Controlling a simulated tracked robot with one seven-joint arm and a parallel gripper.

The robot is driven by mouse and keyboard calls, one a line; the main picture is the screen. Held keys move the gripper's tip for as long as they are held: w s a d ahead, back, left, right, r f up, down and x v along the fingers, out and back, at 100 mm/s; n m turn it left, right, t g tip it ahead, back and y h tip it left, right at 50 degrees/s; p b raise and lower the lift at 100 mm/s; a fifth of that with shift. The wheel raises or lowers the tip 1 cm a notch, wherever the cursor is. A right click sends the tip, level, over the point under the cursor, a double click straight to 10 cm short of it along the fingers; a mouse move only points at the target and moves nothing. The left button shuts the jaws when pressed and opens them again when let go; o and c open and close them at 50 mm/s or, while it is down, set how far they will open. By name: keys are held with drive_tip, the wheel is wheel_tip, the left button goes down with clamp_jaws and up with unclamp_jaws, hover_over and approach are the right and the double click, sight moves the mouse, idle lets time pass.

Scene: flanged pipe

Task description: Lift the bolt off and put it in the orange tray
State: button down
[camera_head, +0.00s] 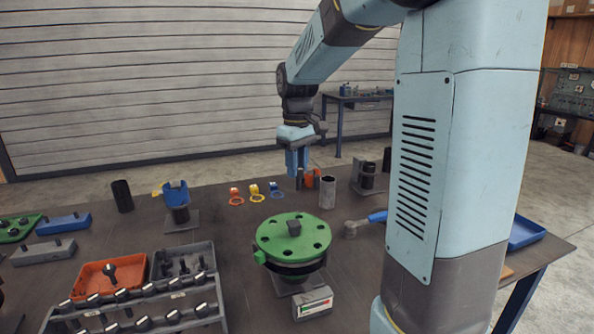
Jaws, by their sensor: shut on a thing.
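My gripper (298,172) points down in the upper middle. It is shut on a small dark piece, which looks like the bolt (300,182), mostly hidden by the fingers. The orange tray (82,290) is at the left front, well away from my gripper. A dark bolt-like piece (110,271) shows in it.
A grey tray (207,250) with dark parts adjoins the orange tray, and a rack of bolts (135,312) stands in front. A blue-topped stand (176,195), coloured rings (255,193), a grey cylinder (327,192) and a blue-handled tool (356,226) are around the flange.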

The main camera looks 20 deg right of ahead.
drive_tip(key=shift+r, duration=1.3)
drive_tip(key=shift+s, duration=0.1)
